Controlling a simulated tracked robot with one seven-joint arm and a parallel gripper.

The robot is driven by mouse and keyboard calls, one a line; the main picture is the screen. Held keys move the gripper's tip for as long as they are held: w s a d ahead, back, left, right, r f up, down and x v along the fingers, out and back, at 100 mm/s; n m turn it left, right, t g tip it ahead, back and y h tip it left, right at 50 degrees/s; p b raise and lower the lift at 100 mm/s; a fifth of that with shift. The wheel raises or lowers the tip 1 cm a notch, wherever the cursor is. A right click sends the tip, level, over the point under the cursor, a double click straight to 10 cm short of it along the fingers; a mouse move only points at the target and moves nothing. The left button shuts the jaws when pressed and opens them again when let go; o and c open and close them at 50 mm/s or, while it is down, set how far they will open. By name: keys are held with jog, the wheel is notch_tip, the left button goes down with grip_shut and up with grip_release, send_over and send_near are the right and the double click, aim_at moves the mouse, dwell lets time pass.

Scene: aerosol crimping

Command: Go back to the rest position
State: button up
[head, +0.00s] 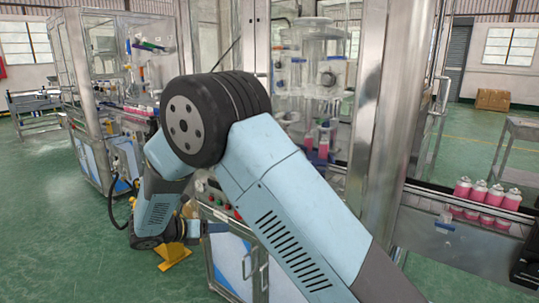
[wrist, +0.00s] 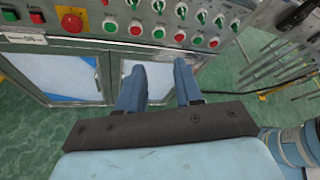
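My gripper (wrist: 158,66) shows in the wrist view as two blue fingers set apart, with nothing between them. It points toward the front of a machine cabinet, just below a control panel (wrist: 150,42) with red and green buttons, switches and a red emergency knob (wrist: 71,23). I cannot tell whether the fingertips touch the cabinet.
A metal machine post (head: 383,110) stands right of my arm. A conveyor carries several pink cans (head: 487,195) at right. Cabinet doors (wrist: 62,75) lie below the panel. Another machine (head: 90,95) stands at left. Green floor (head: 60,220) is open at lower left. A cardboard box (head: 493,99) sits far back.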

jog(key=s+d+r+m+g+y, duration=0.25)
jog(key=d+r+m, duration=0.55)
jog(key=d, duration=0.5)
jog(key=s+d+r+m+g+y, duration=0.2)
jog(key=s+d+r+m+g, duration=0.3)
jog(key=d+r, duration=0.6)
jog(key=s+d+r+m+t+y, duration=0.2)
jog(key=s+d+m+y, duration=0.1)
jog(key=s+d+m, duration=0.4)
jog(key=s+d+r+m+t+y, duration=0.2)
jog(key=s+d+m+t+y, duration=0.1)
jog(key=s+d+m, duration=0.5)
jog(key=shift+s+d+r+m, duration=0.3)
jog(key=shift+s+m, duration=1.3)
jog(key=shift+s, duration=0.05)
